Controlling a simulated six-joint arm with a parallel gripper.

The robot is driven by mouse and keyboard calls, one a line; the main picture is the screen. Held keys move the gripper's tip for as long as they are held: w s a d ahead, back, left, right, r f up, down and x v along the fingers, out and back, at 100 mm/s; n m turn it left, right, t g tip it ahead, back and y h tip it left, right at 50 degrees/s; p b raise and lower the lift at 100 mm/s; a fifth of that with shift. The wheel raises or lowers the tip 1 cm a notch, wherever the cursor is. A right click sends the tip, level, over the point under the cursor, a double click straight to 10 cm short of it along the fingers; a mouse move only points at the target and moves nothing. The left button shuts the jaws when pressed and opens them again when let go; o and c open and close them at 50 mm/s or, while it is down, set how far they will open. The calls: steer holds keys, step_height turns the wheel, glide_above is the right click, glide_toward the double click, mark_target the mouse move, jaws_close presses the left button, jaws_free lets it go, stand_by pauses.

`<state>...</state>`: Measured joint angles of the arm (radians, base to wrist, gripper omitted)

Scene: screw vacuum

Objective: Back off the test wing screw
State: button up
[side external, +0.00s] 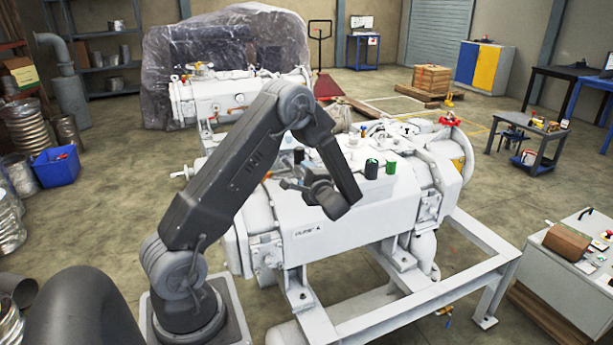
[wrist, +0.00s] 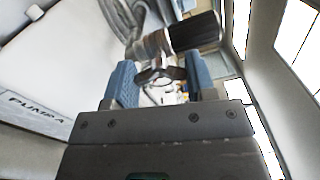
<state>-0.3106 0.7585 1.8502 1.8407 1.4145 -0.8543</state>
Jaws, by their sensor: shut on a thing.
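The wing screw (wrist: 160,74) is a small dark metal piece with flared wings, seen in the wrist view between the blue fingers of my gripper (wrist: 163,82). The fingers are shut on it. A grey metal fitting and a dark ribbed cylinder (wrist: 195,32) sit just beyond it. In the side view my gripper (side external: 288,184) is at the near upper side of the white pump (side external: 350,215), pointing left. The wing screw cannot be made out there.
A black cap (side external: 371,169) and a green cap (side external: 391,167) stand on the pump top, right of my wrist. A red valve handle (side external: 449,119) is farther right. A second white pump (side external: 225,97) stands behind. A blue bin (side external: 55,166) is on the floor at left.

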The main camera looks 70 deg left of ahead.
steer(key=shift+a+n, duration=0.15)
steer(key=shift+n, duration=1.45)
steer(key=o, duration=0.9)
steer(key=shift+o, duration=0.2)
steer(key=d, duration=1.4)
